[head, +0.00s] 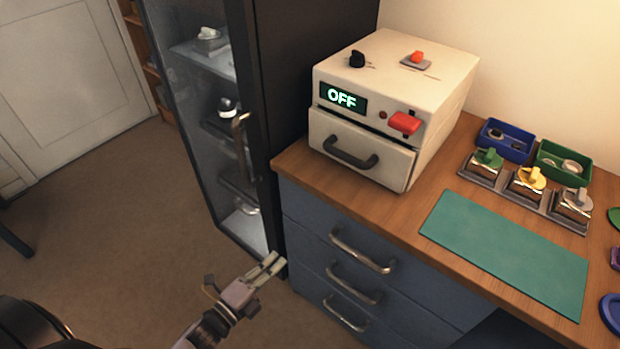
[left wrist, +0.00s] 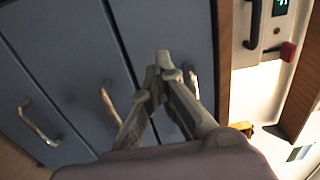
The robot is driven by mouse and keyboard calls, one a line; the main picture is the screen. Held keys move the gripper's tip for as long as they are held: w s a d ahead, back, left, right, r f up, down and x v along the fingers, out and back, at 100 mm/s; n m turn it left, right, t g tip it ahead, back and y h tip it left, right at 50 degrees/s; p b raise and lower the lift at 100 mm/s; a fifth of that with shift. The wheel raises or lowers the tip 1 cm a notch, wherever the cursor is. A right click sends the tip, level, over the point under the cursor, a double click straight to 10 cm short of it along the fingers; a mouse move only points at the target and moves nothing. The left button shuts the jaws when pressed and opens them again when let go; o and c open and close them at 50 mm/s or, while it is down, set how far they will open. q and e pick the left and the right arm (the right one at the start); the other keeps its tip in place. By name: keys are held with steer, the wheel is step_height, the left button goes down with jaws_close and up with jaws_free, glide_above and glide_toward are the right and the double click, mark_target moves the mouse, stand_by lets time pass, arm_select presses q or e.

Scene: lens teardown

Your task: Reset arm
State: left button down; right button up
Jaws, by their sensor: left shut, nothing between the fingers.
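My left gripper (head: 268,267) is in the lower middle of the head view, in front of the blue drawer cabinet (head: 300,238) and low beside the glass-door cabinet. It is shut and empty. In the left wrist view its fingertips (left wrist: 165,66) meet in front of the blue drawer fronts, with the drawer handles beyond. I cannot tell whether it touches anything. My right gripper is not in view.
A white box (head: 440,95) reading OFF stands on the wooden desk (head: 400,215). A teal mat (head: 505,250), a blue bin (head: 505,141) and a green bin (head: 565,162) lie to the right. A black glass-door cabinet (head: 265,110) stands left. Brown floor (head: 130,240) is free at left.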

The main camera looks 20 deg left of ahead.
arm_select(q)
steer(key=s+a+f+n+g+y, duration=0.1)
steer(key=s+f+n+g+y, duration=0.2)
steer(key=f, duration=0.5)
steer(key=s+a+f+n+g+p, duration=0.1)
steer(key=s+f+n+g, duration=0.2)
steer(key=f, duration=0.4)
steer(key=s+a+f+n+g+y, duration=0.1)
steer(key=s+f+n+y, duration=0.1)
steer(key=s+f+n, duration=0.45)
steer(key=s+f+n+g, duration=0.3)
steer(key=s+f, duration=0.4)
steer(key=s, duration=0.3)
steer(key=s+d+f+n+g+y+p, duration=0.1)
steer(key=s+f+n+g, duration=0.3)
steer(key=s, duration=0.7)
step_height(320, 180, down, 4)
steer(key=shift+s+f+g, duration=0.1)
steer(key=shift+s+g, duration=0.05)
steer(key=shift+g, duration=0.85)
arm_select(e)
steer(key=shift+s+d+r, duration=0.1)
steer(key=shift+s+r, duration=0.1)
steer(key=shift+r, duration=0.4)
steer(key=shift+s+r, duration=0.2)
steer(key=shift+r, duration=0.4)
